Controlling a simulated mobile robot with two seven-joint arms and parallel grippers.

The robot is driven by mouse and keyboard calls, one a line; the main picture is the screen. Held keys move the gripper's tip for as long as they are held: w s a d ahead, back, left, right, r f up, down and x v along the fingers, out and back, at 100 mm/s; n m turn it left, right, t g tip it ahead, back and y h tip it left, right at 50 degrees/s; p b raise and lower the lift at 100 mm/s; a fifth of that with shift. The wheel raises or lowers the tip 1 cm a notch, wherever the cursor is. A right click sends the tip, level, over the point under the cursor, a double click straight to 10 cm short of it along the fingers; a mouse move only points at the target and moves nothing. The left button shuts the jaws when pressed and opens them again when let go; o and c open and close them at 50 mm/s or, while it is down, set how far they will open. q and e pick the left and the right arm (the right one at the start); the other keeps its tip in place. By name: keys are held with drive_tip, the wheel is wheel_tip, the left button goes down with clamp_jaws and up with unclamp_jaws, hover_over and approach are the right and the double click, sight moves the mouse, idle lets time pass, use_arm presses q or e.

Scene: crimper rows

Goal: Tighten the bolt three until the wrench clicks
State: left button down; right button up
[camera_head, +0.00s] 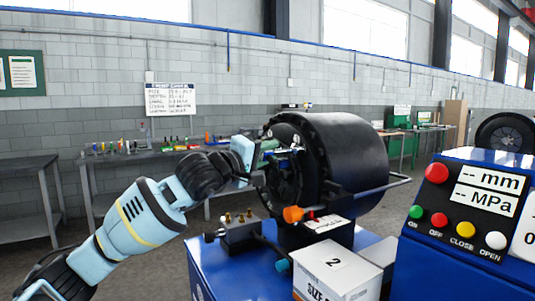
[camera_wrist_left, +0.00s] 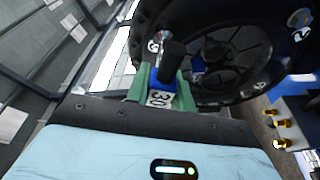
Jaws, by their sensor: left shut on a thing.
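A big black drum (camera_head: 345,155) lies on its side on the blue machine, its round bolted face turned left. My left gripper (camera_head: 268,150) is at the upper part of that face. In the left wrist view, its green fingers (camera_wrist_left: 162,88) are shut on a wrench (camera_wrist_left: 160,98) with a blue and white body marked "30" and a black round end. The wrench's end is close to the face's rim; I cannot tell whether it is seated on a bolt. Pale round marks (camera_wrist_left: 153,46) sit on the rim; which bolt is three is not readable. My right gripper is not in view.
A control panel (camera_head: 478,205) with coloured buttons stands at right; its displays show dashes. A white box (camera_head: 338,272) marked "2" is in front. A workbench (camera_head: 130,155) stands behind.

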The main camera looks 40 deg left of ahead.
use_arm(q)
drive_tip(key=shift+m, duration=0.4)
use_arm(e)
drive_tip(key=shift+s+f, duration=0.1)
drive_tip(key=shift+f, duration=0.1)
use_arm(q)
drive_tip(key=shift+m+t, duration=0.3)
drive_tip(key=shift+m, duration=0.4)
drive_tip(key=shift+r+m+t+h+b, duration=0.15)
drive_tip(key=shift+m+t+h+b, duration=0.4)
drive_tip(key=shift+m, duration=0.95)
drive_tip(key=shift+g, duration=0.25)
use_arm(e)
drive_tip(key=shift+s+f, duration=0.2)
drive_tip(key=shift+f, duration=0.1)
use_arm(q)
drive_tip(key=shift+s, duration=0.1)
